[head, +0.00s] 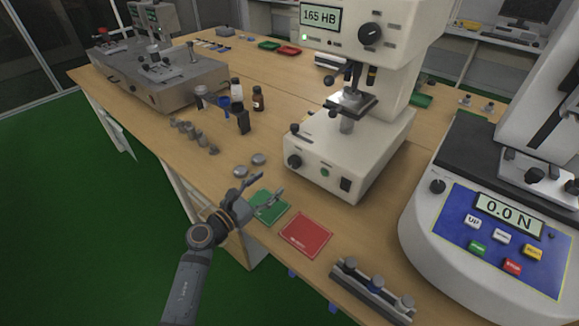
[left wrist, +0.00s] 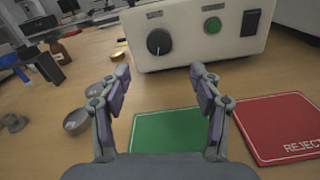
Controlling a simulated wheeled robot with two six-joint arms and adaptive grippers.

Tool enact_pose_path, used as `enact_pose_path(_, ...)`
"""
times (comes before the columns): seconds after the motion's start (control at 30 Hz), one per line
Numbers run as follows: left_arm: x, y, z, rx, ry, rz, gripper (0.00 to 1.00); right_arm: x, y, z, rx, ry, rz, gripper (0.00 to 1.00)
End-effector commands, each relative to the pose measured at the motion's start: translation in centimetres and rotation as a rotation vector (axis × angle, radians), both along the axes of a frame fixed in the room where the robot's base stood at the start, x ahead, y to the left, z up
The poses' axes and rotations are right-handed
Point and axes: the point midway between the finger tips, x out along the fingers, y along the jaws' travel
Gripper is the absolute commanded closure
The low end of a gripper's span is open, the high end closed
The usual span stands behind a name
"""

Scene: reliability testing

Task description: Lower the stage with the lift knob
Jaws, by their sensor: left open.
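The white hardness tester (head: 340,160) stands on the bench with a display reading 165 HB. Its dark stage (head: 352,103) sits on a grey post above the base, below the indenter. A black knob (head: 294,161) is on the front of the base; it also shows in the left wrist view (left wrist: 159,41). Another black knob (head: 371,33) is on the upper head; I cannot tell from markings which is the lift knob. My left gripper (head: 268,187) is open and empty in front of the base, above the green mat; its fingers (left wrist: 160,76) point toward the base knob, apart from it.
A green mat (head: 268,207) and a red reject mat (head: 306,235) lie in front of the tester. Small metal discs (head: 258,159) and bottles (head: 258,99) stand to the left. A force tester (head: 480,230) is at right, a rack (head: 370,290) at the front edge.

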Motion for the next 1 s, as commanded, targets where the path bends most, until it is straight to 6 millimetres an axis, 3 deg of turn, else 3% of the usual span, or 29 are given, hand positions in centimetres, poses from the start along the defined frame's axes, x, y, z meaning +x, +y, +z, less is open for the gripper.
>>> enact_pose_path(0.17,1.2,-0.8,0.2,-0.006,0.000,0.002,0.36,0.0,0.4,0.2,0.005,0.000,-0.001,0.67)
enact_pose_path(0.6,7.8,-5.6,0.1,-0.008,0.001,0.003,0.36,0.0,0.0,0.3,0.000,0.001,0.000,0.67)
enact_pose_path(1.0,8.5,-6.1,0.1,-0.006,0.002,0.003,0.38,0.0,-0.2,0.3,-0.003,0.001,0.001,0.67)
